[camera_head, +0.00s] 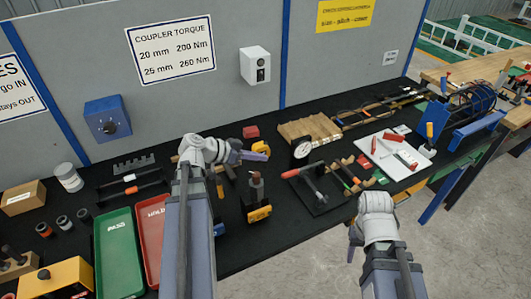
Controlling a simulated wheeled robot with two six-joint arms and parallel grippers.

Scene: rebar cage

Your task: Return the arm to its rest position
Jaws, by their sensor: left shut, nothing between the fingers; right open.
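My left arm (190,235) reaches up from the bottom over the black bench. Its wrist bends right, and my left gripper (258,155) is shut and empty above the bench, close to small yellow and red items. My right arm (385,265) comes in lower right, in front of the bench edge. Its wrist is bent down, and my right gripper (353,240) is open and empty at the wrist's left side, over the floor; its fingers are mostly hidden.
Green (118,255) and red (151,235) trays lie left of my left arm. A dial gauge (301,148), a black clamp stand (318,188) and a white board (396,152) fill the bench's middle and right. A rebar cage (470,103) stands far right. Grey floor (470,225) is clear lower right.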

